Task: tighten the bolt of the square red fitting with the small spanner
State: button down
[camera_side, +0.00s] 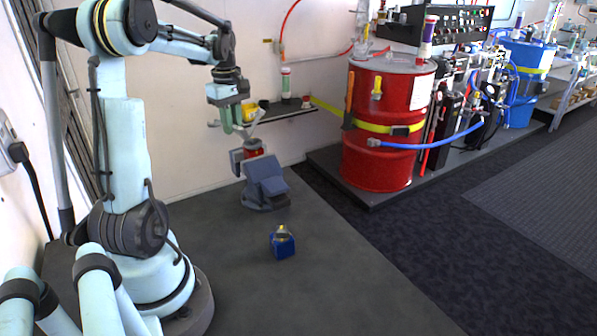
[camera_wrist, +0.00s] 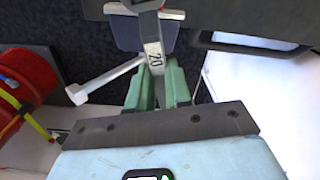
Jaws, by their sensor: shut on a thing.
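My gripper (camera_side: 233,124) has green fingers and hangs just above the grey-blue vise (camera_side: 265,185) in the side view. In the wrist view its fingers (camera_wrist: 158,90) are shut on a grey spanner (camera_wrist: 153,52) marked "20". The spanner runs away from the fingers towards the vise at the top of that view. The red fitting (camera_side: 253,148) sits at the top of the vise, just below and right of my gripper. Its bolt is too small to make out, and I cannot tell whether the spanner touches it.
A pale bar (camera_wrist: 105,80) with a knobbed end slants left of the fingers. A wall shelf (camera_side: 288,112) is behind. A red drum (camera_side: 385,160) stands right. The bench front is clear.

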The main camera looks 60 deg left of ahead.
jog(key=w+m, duration=0.2)
jog(key=m, duration=0.1)
jog(key=shift+w+a, duration=0.15)
jog(key=shift+w, duration=0.05)
jog(key=w+m, duration=0.1)
jog(key=m, duration=0.2)
jog(key=shift+w, duration=0.4)
jog(key=shift+s+r+n, duration=0.1)
jog(key=shift+s+n, duration=0.65)
jog(key=shift+n, duration=0.25)
jog(key=shift+r, duration=2.85)
jog(key=shift+r, duration=0.15)
